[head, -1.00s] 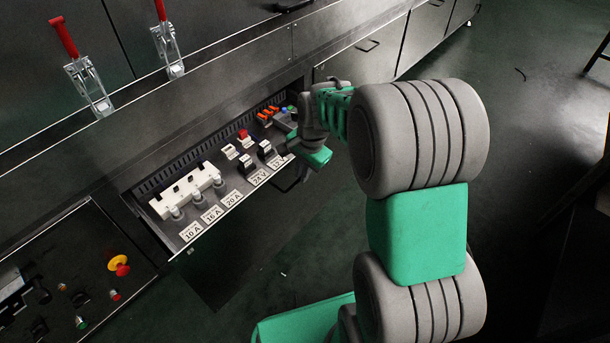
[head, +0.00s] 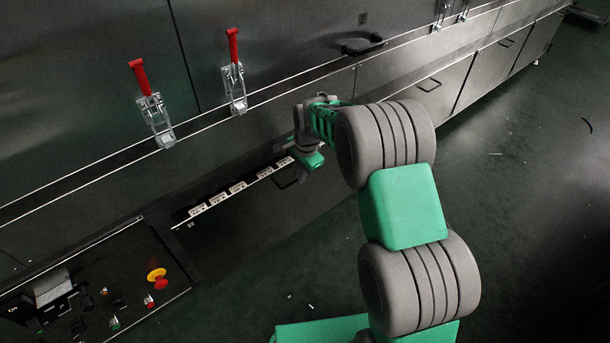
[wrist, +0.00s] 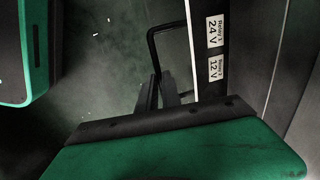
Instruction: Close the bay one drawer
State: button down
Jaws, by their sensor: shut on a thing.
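The bay one drawer (head: 237,188) is in the dark cabinet front, in the middle of the head view. Only a narrow front strip with white labels sticks out; its inside is hidden. In the wrist view the drawer's black top edge (wrist: 207,88) carries "24 V" and "12 V" labels. Its black bar handle (wrist: 152,48) stands out from the front and also shows in the head view (head: 289,183). My gripper (wrist: 157,93) is shut on this handle, at the drawer's right part. In the head view my gripper (head: 306,168) partly hides that end.
Red-handled clamps (head: 152,103) stand on the cabinet above. A control panel (head: 140,318) with a red and yellow stop button (head: 157,278) is at lower left. A closed panel with a handle (head: 430,85) lies to the right.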

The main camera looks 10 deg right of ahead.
jog(key=shift+w+r, duration=0.1)
jog(key=shift+w, duration=0.3)
jog(key=c, duration=1.8)
grip_release()
jog(key=shift+o, duration=1.3)
jog(key=shift+s+a, duration=0.1)
jog(key=shift+a, duration=0.1)
notch_tip(320, 180, up, 8)
jog(key=s+p, duration=0.1)
jog(key=p, duration=0.1)
jog(key=shift+d+f, duration=0.2)
jog(key=shift+d, duration=0.2)
jog(key=shift+s, duration=0.1)
jog(key=shift+c, duration=0.2)
